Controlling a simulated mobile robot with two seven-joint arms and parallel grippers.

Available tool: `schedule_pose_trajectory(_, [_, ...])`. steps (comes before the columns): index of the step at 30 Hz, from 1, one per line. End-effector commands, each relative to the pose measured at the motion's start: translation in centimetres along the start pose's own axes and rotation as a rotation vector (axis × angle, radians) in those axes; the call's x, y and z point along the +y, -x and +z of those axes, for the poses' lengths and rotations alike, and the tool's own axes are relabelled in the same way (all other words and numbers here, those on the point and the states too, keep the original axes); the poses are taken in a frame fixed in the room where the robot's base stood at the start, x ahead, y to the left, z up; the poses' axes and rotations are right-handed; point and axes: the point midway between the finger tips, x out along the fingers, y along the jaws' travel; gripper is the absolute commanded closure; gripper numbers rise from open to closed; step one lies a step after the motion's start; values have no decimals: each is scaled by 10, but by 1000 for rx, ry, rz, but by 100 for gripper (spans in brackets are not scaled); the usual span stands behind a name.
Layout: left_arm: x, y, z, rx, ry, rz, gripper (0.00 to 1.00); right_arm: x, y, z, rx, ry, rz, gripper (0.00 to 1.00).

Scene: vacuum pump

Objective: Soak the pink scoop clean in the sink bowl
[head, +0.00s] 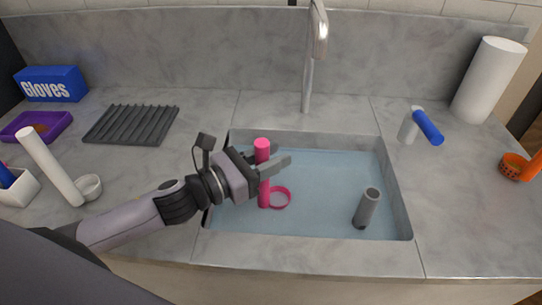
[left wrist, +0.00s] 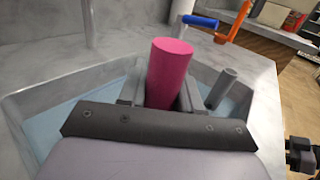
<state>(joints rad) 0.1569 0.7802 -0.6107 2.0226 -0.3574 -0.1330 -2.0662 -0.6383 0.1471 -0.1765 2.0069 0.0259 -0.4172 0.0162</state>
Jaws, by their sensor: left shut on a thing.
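The pink scoop (head: 264,192) stands nearly upright in the sink bowl (head: 402,200), its handle up and its ring-shaped cup low in the pale blue water. My left gripper (head: 272,166) is shut on its handle, over the left part of the bowl. In the left wrist view the pink scoop's handle (left wrist: 168,72) rises between the fingers, and its cup is hidden. Part of the sink bowl (left wrist: 28,92) shows there too.
The faucet (head: 308,75) rises behind the bowl. A white scoop (head: 50,165), a ribbed grey mat (head: 130,124) and a purple tray (head: 38,127) lie left. A blue-handled item (head: 428,127), a white roll (head: 490,80) and an orange scoop (head: 517,167) are right.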

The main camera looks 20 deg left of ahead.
Motion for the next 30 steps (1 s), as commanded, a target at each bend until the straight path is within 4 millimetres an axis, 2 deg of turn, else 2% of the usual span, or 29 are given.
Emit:
schedule_pose_trajectory(1, [0, 0, 9, -1, -1, 0, 100, 1, 4, -4, -4, 2, 3, 57])
schedule_pose_trajectory(10, [0, 0, 33, -1, -1, 0, 100, 8, 16, -12, -3, 13, 20, 57])
schedule_pose_trajectory(19, [0, 0, 57, -1, -1, 0, 100, 6, 29, -24, -5, 12, 23, 57])
schedule_pose_trajectory(30, [0, 0, 86, -1, -1, 0, 100, 5, 46, -46, -5, 14, 23, 57])
